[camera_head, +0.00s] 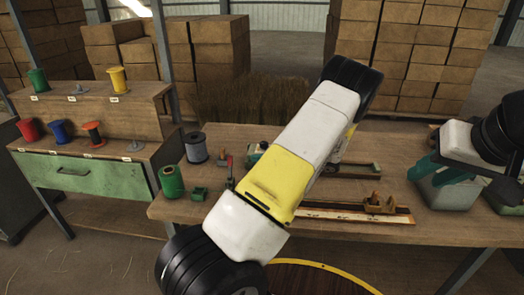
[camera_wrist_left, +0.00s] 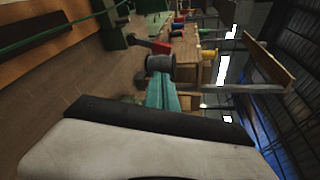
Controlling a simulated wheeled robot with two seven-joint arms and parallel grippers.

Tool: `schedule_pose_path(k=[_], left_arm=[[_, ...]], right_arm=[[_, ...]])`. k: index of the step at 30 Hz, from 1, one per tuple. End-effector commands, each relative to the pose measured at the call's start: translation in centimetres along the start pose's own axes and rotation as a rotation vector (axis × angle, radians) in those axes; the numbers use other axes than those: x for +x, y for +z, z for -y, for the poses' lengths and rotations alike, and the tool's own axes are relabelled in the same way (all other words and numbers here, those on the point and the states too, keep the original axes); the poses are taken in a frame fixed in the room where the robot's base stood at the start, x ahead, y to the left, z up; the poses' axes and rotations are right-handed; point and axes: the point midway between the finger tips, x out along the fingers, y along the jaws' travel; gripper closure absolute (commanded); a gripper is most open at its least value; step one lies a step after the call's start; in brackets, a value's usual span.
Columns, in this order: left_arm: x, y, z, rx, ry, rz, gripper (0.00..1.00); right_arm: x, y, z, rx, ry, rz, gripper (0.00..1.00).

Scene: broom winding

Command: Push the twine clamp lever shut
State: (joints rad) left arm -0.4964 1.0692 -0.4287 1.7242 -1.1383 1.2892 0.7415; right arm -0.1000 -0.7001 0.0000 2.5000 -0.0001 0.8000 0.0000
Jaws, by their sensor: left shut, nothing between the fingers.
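A small red lever (camera_head: 229,166) stands upright on the workbench, right of the grey twine spool (camera_head: 196,147). I take it for the twine clamp lever; its base is hard to make out. In the left wrist view a red piece (camera_wrist_left: 154,44) shows beside the grey spool (camera_wrist_left: 160,64). My left gripper (camera_wrist_left: 163,92) has its teal fingers together and empty, pointing toward the spool.
A green spool (camera_head: 172,182) and a small green block (camera_head: 200,193) are at the bench's left front. A long wooden fixture (camera_head: 345,213) lies along the front edge. A rack (camera_head: 90,150) with coloured spools stands left. The bench (camera_head: 400,150) is bare at back right.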

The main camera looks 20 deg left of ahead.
Motion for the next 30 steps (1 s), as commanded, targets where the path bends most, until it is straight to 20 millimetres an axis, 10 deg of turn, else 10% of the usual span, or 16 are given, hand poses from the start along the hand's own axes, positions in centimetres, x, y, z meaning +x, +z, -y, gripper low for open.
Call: schedule_pose_path(k=[20, 30], left_arm=[[0.1, -2.1, -0.8, 0.016, -0.126, -0.03, 1.0], [5.7, -2.2, -0.1, 0.018, -0.125, -0.027, 1.0]], right_arm=[[0.0, 0.0, 0.0, 0.0, 0.0, 0.0, 0.67], [0.0, 0.0, 0.0, 0.0, 0.0, 0.0, 0.67]])
